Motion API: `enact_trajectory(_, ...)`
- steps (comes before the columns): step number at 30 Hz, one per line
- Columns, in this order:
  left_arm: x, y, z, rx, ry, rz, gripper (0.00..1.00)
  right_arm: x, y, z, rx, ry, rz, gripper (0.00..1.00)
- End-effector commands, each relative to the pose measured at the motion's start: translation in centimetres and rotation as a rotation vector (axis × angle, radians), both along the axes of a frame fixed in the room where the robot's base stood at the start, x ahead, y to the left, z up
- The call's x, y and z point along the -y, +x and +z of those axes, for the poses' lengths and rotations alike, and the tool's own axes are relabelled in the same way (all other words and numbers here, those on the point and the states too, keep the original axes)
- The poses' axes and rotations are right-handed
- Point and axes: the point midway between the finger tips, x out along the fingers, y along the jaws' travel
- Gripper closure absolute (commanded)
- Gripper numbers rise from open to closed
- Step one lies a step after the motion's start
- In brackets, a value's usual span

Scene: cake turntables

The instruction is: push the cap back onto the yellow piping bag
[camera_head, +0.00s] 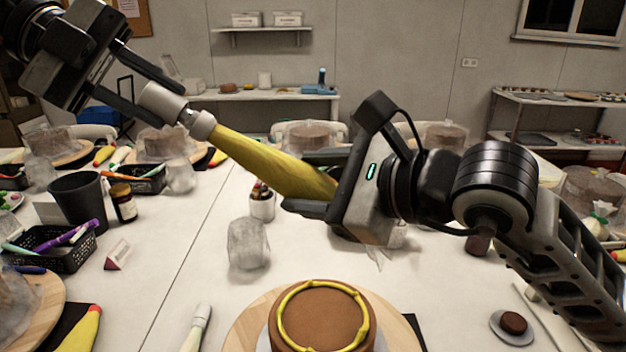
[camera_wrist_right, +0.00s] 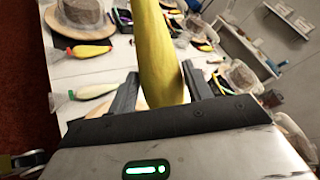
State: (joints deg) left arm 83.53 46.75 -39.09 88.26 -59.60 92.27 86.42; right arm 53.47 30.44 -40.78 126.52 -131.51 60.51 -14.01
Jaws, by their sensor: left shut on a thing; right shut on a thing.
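The yellow piping bag (camera_head: 262,163) hangs tilted in mid-air over the table, its narrow end up and to the left. My right gripper (camera_head: 300,183) is shut on its lower, wide part; the bag also shows between the fingers in the right wrist view (camera_wrist_right: 158,55). A white collar (camera_head: 202,124) sits at the bag's narrow end. My left gripper (camera_head: 160,106) is shut on the pale grey cap (camera_head: 161,102), in line with the collar. The cap's lower end is at the nozzle end; I cannot tell how far it covers the nozzle.
Below the bag, a brown cake with a yellow ring (camera_head: 322,318) stands on a round board. A crumpled clear wrap (camera_head: 248,244), a cup of small items (camera_head: 262,203), a dark cup (camera_head: 78,201) and a jar (camera_head: 123,203) stand on the white table.

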Motion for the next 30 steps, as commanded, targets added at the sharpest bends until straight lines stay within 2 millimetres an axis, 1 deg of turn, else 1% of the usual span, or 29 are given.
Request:
enact_trajectory(19,1.1,0.1,-0.8,-0.001,0.000,-0.001,0.91,0.0,0.0,0.1,0.003,0.002,0.000,0.61)
enact_trajectory(30,1.2,0.1,-0.8,0.000,-0.001,-0.001,0.91,0.0,0.0,0.1,0.003,0.002,0.000,0.61)
